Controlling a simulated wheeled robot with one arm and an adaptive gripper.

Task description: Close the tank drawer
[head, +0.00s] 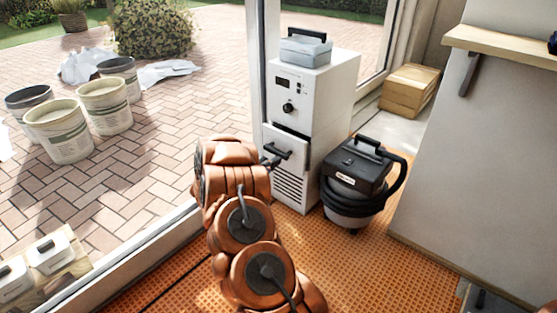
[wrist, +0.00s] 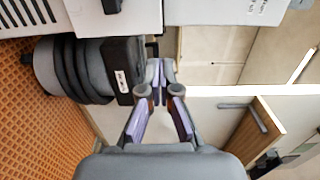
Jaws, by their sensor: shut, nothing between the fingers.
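The tank drawer (head: 288,153) is the white front in the middle of the tall white machine (head: 330,95). It stands out from the body, with a dark gap along its top and a black handle. In the wrist view the drawer (wrist: 125,22) juts out at the top, partly cut off by the frame, with its dark handle at the upper edge. My gripper (wrist: 159,74) is shut and empty, below and slightly right of the drawer in that picture. I see no clear contact with it. In the head view my arm hides most of the gripper.
A black and grey vacuum (head: 356,180) stands right of the machine on the orange grid floor (head: 350,265). A grey case (head: 306,47) sits on top of the machine. A wooden shelf (head: 500,43) juts from the right wall. Buckets (head: 60,130) stand outside on the paving.

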